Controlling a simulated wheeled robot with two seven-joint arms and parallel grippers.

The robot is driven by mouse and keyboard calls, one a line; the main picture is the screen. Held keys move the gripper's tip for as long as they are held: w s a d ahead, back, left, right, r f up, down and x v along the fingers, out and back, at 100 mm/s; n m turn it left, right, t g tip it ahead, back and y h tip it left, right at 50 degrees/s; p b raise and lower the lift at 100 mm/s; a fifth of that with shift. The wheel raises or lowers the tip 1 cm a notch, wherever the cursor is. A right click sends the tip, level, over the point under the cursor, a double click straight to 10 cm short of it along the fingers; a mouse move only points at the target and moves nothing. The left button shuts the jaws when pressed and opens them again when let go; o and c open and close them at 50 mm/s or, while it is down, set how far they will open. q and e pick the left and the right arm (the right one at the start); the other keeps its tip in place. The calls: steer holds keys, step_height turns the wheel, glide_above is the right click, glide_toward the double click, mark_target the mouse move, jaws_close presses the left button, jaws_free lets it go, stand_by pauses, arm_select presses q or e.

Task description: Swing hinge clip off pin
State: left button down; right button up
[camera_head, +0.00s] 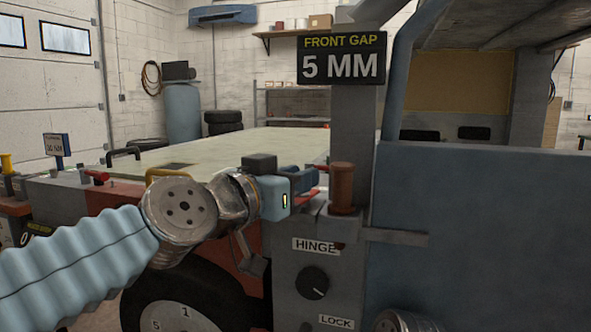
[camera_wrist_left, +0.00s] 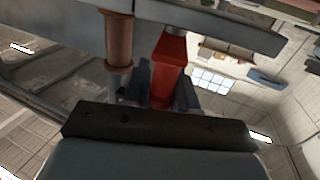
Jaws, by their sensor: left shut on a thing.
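The hinge pin (camera_head: 341,187) is a rust-brown upright spool on the grey hinge post, below the sign. It also shows in the wrist view (camera_wrist_left: 118,42), left of a red piece that looks like the hinge clip (camera_wrist_left: 168,68). My left gripper (camera_head: 305,179) is just left of the pin in the head view. Its dark fingers (camera_wrist_left: 163,88) are shut on the red clip. In the wrist view a gap shows between clip and pin. In the head view the gripper mostly hides the clip, so I cannot tell whether it still touches the pin. My right gripper is not in view.
A "HINGE" label and black knob (camera_head: 312,283) are on the grey post face below the pin. The "FRONT GAP 5 MM" sign (camera_head: 342,58) hangs above. A blue-grey door panel (camera_head: 470,230) stands right, and a pale flat hood (camera_head: 240,145) lies behind my left gripper.

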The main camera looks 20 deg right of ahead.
arm_select(q)
steer(key=c, duration=0.9)
jaws_free()
steer(key=shift+s, duration=0.1)
steer(key=p+v, duration=0.1)
steer(key=v, duration=1.2)
steer(key=shift+s+a+p, duration=0.2)
steer(key=shift+a+p, duration=0.1)
steer(key=shift+p, duration=0.05)
